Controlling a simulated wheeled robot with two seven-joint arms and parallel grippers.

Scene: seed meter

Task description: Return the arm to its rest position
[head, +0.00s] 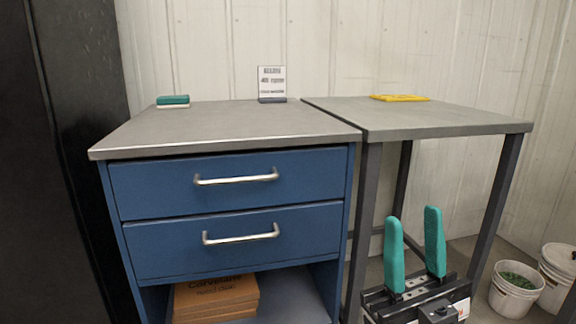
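My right gripper (413,220) is at the bottom right of the head view, in front of the grey table (455,117). Its two teal fingers point up and stand apart, with nothing between them. The fingertips show lower in the picture than the table top and touch nothing that I can see. My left gripper and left arm are out of view.
A blue cabinet (228,184) with two shut drawers stands left of the table, with a cardboard box (215,297) on its lower shelf. Buckets (516,292) stand right.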

